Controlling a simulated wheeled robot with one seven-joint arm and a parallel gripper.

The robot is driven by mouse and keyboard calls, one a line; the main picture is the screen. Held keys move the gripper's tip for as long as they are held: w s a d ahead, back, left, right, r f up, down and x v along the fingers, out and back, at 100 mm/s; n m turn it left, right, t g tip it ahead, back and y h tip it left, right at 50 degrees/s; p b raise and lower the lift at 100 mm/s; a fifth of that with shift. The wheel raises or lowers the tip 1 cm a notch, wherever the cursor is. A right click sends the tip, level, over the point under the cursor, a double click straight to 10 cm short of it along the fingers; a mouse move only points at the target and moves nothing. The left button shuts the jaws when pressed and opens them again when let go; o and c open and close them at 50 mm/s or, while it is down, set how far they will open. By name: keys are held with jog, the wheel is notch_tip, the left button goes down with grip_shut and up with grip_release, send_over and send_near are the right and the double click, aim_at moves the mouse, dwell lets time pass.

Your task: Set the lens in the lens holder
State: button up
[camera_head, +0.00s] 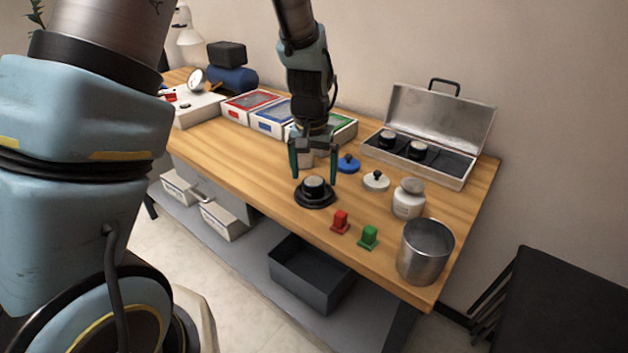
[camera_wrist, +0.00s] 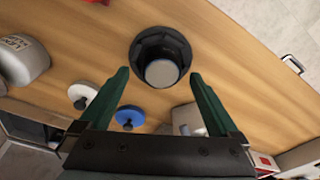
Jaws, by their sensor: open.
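The lens holder (camera_head: 315,200) is a black round base near the front of the wooden table, and it also shows in the wrist view (camera_wrist: 147,46). A short dark cylindrical lens with a pale top (camera_head: 314,184) stands upright in the middle of the holder; it is the grey disc in the wrist view (camera_wrist: 161,73). I cannot tell how deep it sits. My gripper (camera_head: 314,177) is open and empty just above the lens, pointing down. In the wrist view its green fingers (camera_wrist: 160,75) are on either side of the lens, apart from it.
An open metal case (camera_head: 455,167) with two similar dark pieces is at the back right. Red (camera_head: 340,222) and green (camera_head: 368,237) pieces, a white jar (camera_head: 408,199) and a metal cup (camera_head: 426,250) stand right of the holder.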

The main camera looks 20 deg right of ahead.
aim_at(312, 186)
notch_tip(312, 186, up, 10)
jog(key=f+b, duration=0.1)
jog(key=s+a+f+n, duration=0.1)
jog(key=s+a+n, duration=0.1)
jog(key=a, duration=1.3)
jog(key=s+a+f+n, duration=0.1)
jog(key=a+n, duration=0.3)
jog(key=a, duration=1.1)
jog(key=shift+s+f+y, duration=0.3)
jog(key=shift+s+f, duration=0.1)
jog(key=shift+f, duration=0.05)
jog(key=shift+c, duration=0.2)
